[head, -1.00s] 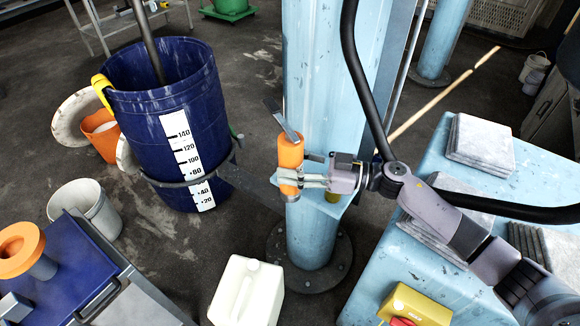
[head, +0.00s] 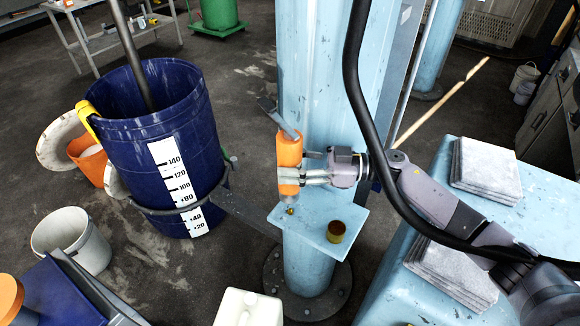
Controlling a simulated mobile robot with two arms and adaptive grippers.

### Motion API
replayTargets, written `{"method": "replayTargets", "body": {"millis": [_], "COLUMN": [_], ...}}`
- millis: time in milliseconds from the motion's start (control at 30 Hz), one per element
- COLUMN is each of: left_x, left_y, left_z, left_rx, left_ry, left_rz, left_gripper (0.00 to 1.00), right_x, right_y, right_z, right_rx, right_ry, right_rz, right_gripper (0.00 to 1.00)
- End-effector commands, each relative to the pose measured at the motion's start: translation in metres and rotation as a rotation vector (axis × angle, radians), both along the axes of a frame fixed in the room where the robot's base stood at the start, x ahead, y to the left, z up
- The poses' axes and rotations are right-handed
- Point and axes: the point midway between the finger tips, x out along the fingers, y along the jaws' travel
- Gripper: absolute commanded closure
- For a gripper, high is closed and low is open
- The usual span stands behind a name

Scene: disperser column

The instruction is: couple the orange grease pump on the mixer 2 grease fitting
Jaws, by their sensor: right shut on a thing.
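The orange grease pump (head: 290,152) has an orange body, a grey lever at its top and a metal lower end. My right gripper (head: 289,178) is shut around its lower part, coming in from the right, and holds it roughly upright before the light blue column (head: 313,100). A small brass fitting (head: 291,211) shows just under the pump's lower end, at the left of a light blue shelf (head: 316,236) on the column. I cannot tell whether pump and fitting touch. No label marks it as mixer 2. My left gripper is not in view.
A brass-coloured cup (head: 336,231) stands on the shelf, right of the fitting. A dark blue drum (head: 205,130) with a scale stands at left, ringed by a bracket (head: 245,208). A white jug (head: 249,308) is below. A light blue bench (head: 440,160) with grey slabs is at right.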

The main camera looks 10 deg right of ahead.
Motion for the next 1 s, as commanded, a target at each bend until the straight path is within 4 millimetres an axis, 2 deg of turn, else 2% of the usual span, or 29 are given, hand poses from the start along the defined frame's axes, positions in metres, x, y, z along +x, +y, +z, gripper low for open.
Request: {"method": "replayTargets", "body": {"millis": [333, 533, 1000], "left_x": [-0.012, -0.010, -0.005], "left_y": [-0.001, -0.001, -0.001], "left_z": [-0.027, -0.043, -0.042], "left_rx": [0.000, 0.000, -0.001], "left_ry": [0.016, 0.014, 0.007], "left_rz": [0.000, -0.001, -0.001], "left_gripper": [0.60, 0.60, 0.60], "right_x": [0.000, 0.000, 0.000], "right_y": [0.001, 0.001, 0.000], "right_z": [-0.020, -0.034, -0.042], "right_rx": [0.005, 0.006, 0.005], "right_ry": [-0.005, -0.006, -0.005], "right_rz": [0.000, 0.000, 0.000], "right_gripper": [0.85, 0.85, 0.85]}}
